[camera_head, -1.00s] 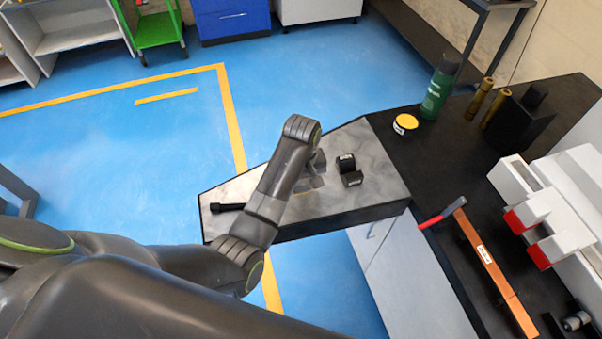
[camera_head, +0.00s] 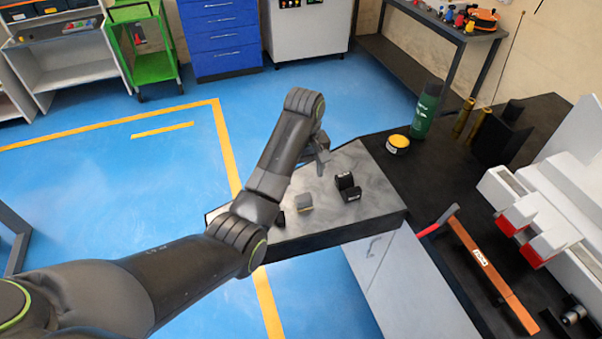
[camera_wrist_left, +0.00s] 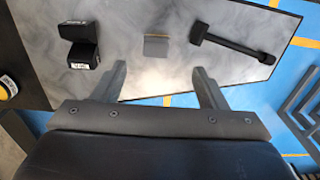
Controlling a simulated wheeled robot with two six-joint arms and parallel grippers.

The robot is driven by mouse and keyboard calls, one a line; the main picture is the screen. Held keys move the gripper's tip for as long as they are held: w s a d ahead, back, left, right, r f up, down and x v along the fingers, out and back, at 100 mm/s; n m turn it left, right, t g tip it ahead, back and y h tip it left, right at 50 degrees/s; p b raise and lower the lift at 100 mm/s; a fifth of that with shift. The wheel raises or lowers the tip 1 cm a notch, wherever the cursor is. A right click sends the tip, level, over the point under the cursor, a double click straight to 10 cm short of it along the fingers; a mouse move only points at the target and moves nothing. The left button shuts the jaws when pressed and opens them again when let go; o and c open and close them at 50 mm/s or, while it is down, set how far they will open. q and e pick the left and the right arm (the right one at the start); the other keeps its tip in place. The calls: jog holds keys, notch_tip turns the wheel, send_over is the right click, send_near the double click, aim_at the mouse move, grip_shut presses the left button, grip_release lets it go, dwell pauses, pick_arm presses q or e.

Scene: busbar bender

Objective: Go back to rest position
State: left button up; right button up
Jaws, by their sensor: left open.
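My left gripper (camera_head: 322,150) is over the grey metal worktop (camera_head: 330,212), near its far edge in the head view. In the left wrist view its two fingers (camera_wrist_left: 160,82) stand wide apart with nothing between them. A small grey block (camera_head: 304,203) lies on the worktop, apart from the fingers; it also shows in the left wrist view (camera_wrist_left: 155,46). A black block (camera_head: 347,187) lies to its right. A black hammer-shaped tool (camera_wrist_left: 235,47) lies on the worktop in the wrist view; my arm mostly hides it in the head view. My right gripper is not in view.
A green bottle (camera_head: 426,110) and a yellow-topped tin (camera_head: 398,143) stand on the black bench. An orange bar (camera_head: 490,272), a red-handled tool (camera_head: 437,220) and a white machine with red parts (camera_head: 540,215) are at right. Blue floor is open at left.

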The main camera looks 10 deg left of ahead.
pick_arm(q)
jog(key=shift+w, duration=0.1)
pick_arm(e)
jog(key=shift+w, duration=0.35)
